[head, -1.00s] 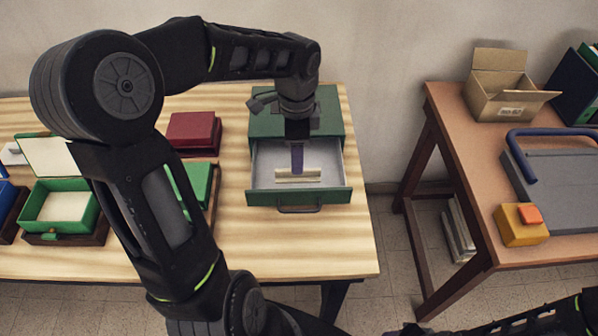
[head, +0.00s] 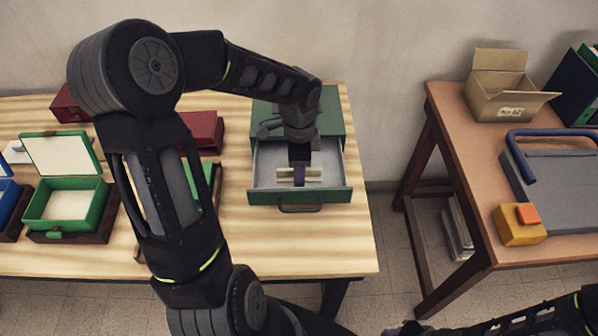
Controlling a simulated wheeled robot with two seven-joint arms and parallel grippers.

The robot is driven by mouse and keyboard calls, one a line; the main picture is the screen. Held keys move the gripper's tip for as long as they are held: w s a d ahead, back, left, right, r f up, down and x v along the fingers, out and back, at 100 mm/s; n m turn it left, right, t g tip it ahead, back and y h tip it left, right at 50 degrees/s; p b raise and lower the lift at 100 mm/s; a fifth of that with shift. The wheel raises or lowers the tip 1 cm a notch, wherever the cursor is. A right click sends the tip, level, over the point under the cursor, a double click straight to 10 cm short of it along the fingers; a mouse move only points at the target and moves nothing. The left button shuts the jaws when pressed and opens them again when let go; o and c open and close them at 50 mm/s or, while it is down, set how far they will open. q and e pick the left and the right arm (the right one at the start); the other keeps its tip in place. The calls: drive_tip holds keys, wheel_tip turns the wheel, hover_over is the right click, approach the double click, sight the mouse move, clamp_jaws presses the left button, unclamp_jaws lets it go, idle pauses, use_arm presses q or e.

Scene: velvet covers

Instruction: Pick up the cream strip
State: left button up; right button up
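Cream strips (head: 314,173) lie in the pulled-out drawer (head: 265,197) of the green cabinet (head: 333,112); the pieces are close together and I cannot separate them clearly. My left gripper (head: 298,182) reaches down into the drawer, its purple fingers in front of the middle of the cream strip, with strip showing on both sides. The fingers overlap in this view, so I cannot tell whether they grip it. My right arm enters at the bottom right; its dark end (head: 404,329) is cut off by the frame edge.
An open green box (head: 98,212) and dark red boxes (head: 207,128) stand left on the wooden table. The drawer walls surround the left gripper. A brown table at right holds a cardboard box (head: 507,98), a yellow block (head: 513,232) and a grey case (head: 560,185).

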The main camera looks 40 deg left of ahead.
idle(0.5)
use_arm(q)
clamp_jaws()
idle(0.4)
